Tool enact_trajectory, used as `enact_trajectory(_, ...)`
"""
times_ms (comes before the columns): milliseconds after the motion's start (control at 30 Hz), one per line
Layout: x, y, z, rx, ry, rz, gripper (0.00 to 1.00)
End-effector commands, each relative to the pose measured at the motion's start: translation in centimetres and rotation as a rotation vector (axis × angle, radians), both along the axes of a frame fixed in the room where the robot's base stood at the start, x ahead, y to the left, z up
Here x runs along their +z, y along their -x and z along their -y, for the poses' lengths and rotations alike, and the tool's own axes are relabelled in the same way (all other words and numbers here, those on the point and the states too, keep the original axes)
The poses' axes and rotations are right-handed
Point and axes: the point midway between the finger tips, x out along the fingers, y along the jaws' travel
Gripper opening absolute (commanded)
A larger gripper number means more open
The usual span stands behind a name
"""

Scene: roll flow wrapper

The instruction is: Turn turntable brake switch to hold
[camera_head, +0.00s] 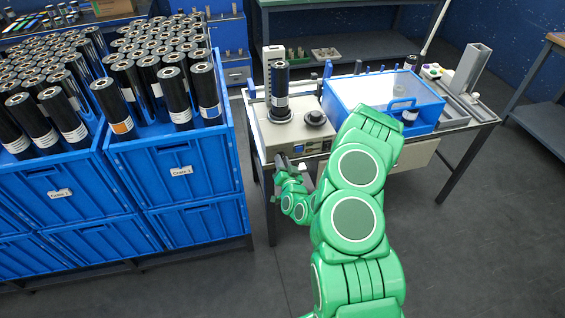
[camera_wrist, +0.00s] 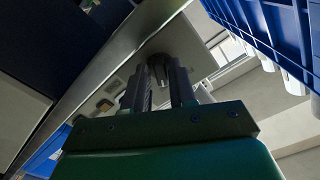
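The turntable unit (camera_head: 297,137) is a beige box at the left end of the workbench. A black roll (camera_head: 280,90) stands upright on its dark turntable, with a round black knob-like part (camera_head: 315,118) beside it. My gripper (camera_head: 284,163) is low at the front of the unit, near its front left edge. In the wrist view, the two dark fingers of my gripper (camera_wrist: 160,88) stand apart with a gap between them. A dark rounded part (camera_wrist: 160,64) shows beyond the gap; I cannot tell whether they touch it. I cannot make out the brake switch or its setting.
Blue crates (camera_head: 175,167) full of black rolls stand close on the left. A blue-framed clear box (camera_head: 385,103) sits on the workbench (camera_head: 455,113) to the right of the unit. Open floor (camera_head: 480,235) lies at the front right.

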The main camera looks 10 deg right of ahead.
Motion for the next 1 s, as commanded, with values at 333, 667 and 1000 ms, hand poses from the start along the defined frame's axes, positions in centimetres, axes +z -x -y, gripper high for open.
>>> enact_trajectory(333,0.0,0.0,0.0,0.0,0.001,0.001,0.39)
enact_trajectory(667,0.0,1.7,0.1,0.0,0.0,0.002,0.39)
enact_trajectory(1000,0.0,4.0,0.1,-0.001,0.0,0.002,0.39)
